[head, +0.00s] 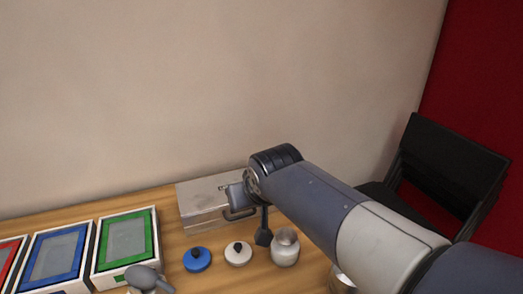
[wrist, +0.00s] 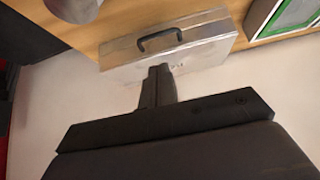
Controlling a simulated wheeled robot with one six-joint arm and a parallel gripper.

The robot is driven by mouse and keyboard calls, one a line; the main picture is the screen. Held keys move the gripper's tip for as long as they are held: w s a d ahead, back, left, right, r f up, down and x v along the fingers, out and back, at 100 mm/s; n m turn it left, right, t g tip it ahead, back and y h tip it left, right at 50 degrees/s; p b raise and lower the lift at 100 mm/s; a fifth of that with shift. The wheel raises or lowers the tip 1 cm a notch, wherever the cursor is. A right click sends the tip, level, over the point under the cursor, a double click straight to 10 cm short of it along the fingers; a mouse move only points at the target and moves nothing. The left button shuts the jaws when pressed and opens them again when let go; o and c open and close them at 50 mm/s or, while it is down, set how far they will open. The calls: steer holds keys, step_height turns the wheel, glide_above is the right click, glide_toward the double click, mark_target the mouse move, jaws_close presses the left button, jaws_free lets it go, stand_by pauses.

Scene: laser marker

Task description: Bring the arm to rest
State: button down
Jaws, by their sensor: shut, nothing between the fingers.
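My arm reaches in from the right in the head view, over the right part of the wooden table. My gripper (head: 263,238) hangs at its end, fingers pointing down, in front of the metal case. It is shut and empty. In the wrist view the shut fingers (wrist: 159,72) show in front of the silver case (wrist: 190,48) with its black handle. The case also shows in the head view (head: 200,197), partly hidden by my arm. Whether the fingers touch anything cannot be told, but they appear apart from the case.
A blue knob-topped disc (head: 197,260), a white one (head: 238,255) and a grey metal jar (head: 285,250) stand near the gripper. Green (head: 126,243), blue (head: 55,258) and red (head: 10,262) framed trays lie left. A black chair (head: 450,165) stands right. The wall is behind.

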steer(key=shift+f, duration=0.1)
steer(key=x, duration=1)
steer(key=shift+w+f, duration=0.1)
steer(key=shift+f, duration=0.1)
steer(key=shift+r, duration=0.1)
